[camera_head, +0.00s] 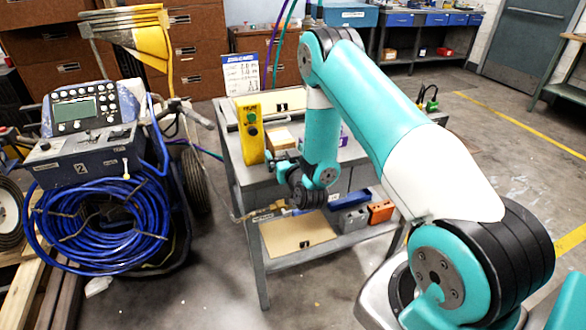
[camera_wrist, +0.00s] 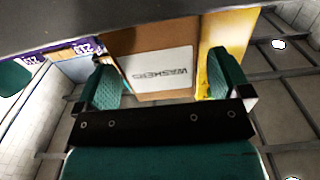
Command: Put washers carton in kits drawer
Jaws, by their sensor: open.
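The washers carton (camera_wrist: 150,45) is a brown box with a white label reading WASHERS, upside down in the wrist view. In the head view a small brown box (camera_head: 283,138), likely the same carton, stands on the cart top just right of the yellow control box. My gripper (camera_wrist: 163,68) is open, with its teal fingers apart to the left and right of the label. I cannot tell whether the fingers touch the carton. In the head view my gripper (camera_head: 283,160) is small, dark and partly hidden by my wrist. No drawer label for kits is readable.
The yellow control box (camera_head: 250,134) stands close left of the carton. Tan panels with black handles lie on the cart's top (camera_head: 285,100) and lower shelf (camera_head: 285,235). A grey and an orange block (camera_head: 381,211) sit on that shelf. The line striper (camera_head: 95,160) stands left.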

